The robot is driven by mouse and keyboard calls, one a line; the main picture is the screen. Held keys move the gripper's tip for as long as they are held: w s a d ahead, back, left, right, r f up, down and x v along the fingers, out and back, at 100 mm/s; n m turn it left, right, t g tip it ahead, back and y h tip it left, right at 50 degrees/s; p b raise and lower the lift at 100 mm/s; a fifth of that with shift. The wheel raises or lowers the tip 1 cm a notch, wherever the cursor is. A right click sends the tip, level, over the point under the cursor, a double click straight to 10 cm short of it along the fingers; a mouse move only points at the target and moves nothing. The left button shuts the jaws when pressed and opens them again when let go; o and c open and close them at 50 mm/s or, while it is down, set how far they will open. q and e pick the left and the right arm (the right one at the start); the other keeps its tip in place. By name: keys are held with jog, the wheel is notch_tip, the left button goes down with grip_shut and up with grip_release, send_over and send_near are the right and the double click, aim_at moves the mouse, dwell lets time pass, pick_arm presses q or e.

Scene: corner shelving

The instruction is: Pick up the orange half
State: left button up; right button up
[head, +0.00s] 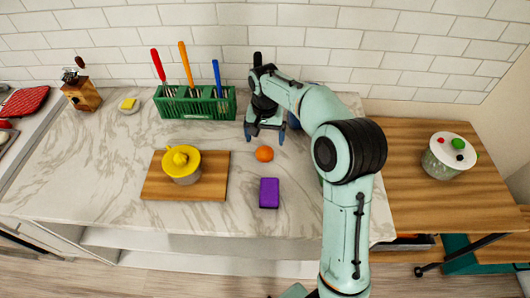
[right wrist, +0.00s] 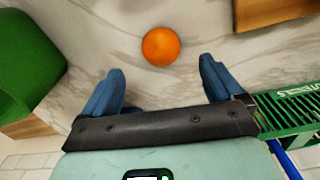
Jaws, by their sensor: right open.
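The orange half (head: 264,154) lies on the marble counter (head: 110,145), near its middle, and shows as a round orange shape. In the right wrist view the orange half (right wrist: 161,46) lies just beyond the fingertips, roughly centred between them. My right gripper (head: 264,139) is open and empty, just behind the orange half in the head view, with its fingers pointing down. In the right wrist view the two blue fingers of the right gripper (right wrist: 160,80) stand wide apart. My left gripper is not in view.
A green utensil rack (head: 196,105) stands behind left. A purple box (head: 269,193) sits in front of the orange half. A wooden table (head: 400,190) holds a white-lidded pot (head: 447,158).

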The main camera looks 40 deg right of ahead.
aim_at(265, 149)
jog(key=shift+f, duration=3.55)
jog(key=c, duration=1.1)
